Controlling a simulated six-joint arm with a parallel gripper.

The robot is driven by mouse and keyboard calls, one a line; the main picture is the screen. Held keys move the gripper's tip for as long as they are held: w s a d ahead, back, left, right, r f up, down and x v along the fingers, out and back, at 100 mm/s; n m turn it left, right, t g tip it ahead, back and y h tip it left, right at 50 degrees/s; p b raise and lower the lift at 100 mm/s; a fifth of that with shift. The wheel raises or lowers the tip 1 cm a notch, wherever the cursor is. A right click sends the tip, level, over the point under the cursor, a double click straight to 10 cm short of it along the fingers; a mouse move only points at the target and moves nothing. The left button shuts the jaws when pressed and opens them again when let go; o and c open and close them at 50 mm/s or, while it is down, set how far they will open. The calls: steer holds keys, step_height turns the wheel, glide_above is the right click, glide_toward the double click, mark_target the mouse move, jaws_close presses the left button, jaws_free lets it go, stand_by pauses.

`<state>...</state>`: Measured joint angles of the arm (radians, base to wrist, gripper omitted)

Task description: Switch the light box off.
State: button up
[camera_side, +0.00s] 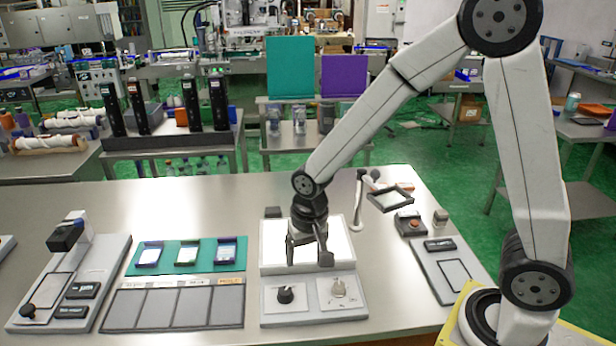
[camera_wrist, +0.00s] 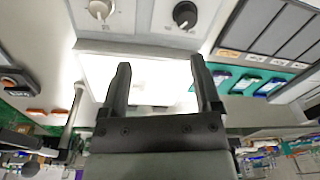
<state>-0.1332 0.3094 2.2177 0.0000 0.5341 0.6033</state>
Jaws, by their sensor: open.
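The light box (camera_side: 338,243) stands mid-table with its white panel brightly lit. In the wrist view its bright panel (camera_wrist: 150,78) lies beyond my fingers. On its near side are two control plates. The left one carries a black knob (camera_side: 285,295) and the right one a pale metal knob (camera_side: 338,287). The wrist view shows them the other way round, with the pale knob (camera_wrist: 100,9) left and the black knob (camera_wrist: 186,14) right. My gripper (camera_side: 308,258) is open and empty, pointing down over the lit panel, apart from both knobs.
Left of the box are a teal mat (camera_side: 167,257) with several small framed pieces and a grey tray (camera_side: 145,307) with several compartments. A stand with a black-headed device (camera_side: 68,235) is further left. A thin post with a frame (camera_side: 390,199) rises to the right, near small fixtures (camera_side: 408,224).

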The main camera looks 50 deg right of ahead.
mark_target(285, 291)
steer(key=w+a+f+m, duration=0.1)
steer(key=w+a+f+m+g, duration=0.1)
steer(key=w+a, duration=0.1)
steer(key=shift+a+m, duration=0.1)
steer(key=shift+m, duration=0.3)
steer(key=shift+f, duration=0.15)
steer(key=shift+f, duration=3.8)
jaws_close()
